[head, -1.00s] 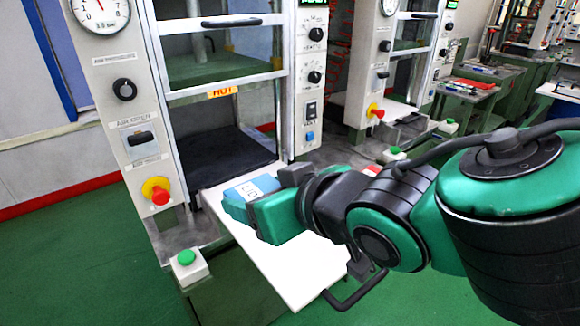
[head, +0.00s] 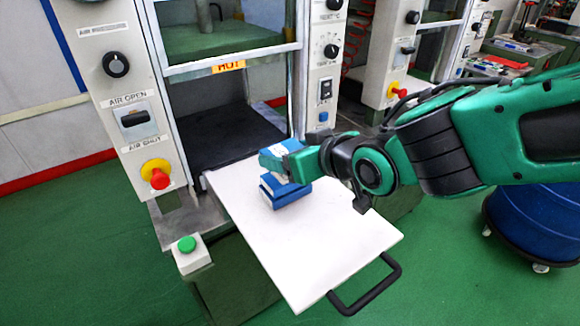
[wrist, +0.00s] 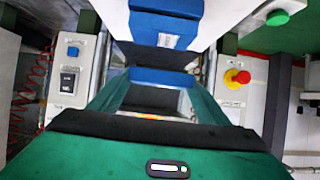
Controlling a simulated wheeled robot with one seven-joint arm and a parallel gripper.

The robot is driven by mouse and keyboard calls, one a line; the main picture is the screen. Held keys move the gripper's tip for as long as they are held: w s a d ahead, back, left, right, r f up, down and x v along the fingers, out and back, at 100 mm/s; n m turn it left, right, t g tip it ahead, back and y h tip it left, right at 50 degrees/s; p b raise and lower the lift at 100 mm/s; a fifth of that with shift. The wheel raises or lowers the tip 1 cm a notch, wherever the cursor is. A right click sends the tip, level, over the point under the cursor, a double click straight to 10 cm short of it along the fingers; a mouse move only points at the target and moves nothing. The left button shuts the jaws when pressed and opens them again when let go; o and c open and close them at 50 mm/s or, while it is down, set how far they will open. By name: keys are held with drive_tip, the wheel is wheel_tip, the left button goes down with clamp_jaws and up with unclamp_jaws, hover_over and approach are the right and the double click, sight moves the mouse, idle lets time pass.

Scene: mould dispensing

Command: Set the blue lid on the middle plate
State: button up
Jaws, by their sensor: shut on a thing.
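My gripper (head: 274,160) is shut on the blue lid (head: 290,145), which has a pale label and shows partly behind the green finger. In the wrist view the held lid (wrist: 165,75) is a blue bar between the fingers, its far part hidden. A blue block (head: 287,192) with a pale band lies on the white board just below my gripper, and I take it for the middle plate. The lid appears just above it. Whether they touch is hidden. A blue piece with a white label (wrist: 165,28) also shows on the board in the wrist view.
The white board (head: 330,240) sticks out of the press, with a black handle (head: 365,285) at its front. Press posts with knobs and a red stop button (head: 158,175) flank the dark press bed (head: 225,135). The board's front part is clear.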

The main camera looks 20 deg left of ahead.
drive_tip(key=shift+w+f, duration=0.35)
drive_tip(key=shift+w, duration=0.25)
drive_tip(key=shift+f, duration=1.95)
drive_tip(key=shift+f, duration=0.15)
drive_tip(key=o, duration=1.3)
drive_tip(key=shift+c, duration=0.2)
drive_tip(key=shift+a, duration=0.1)
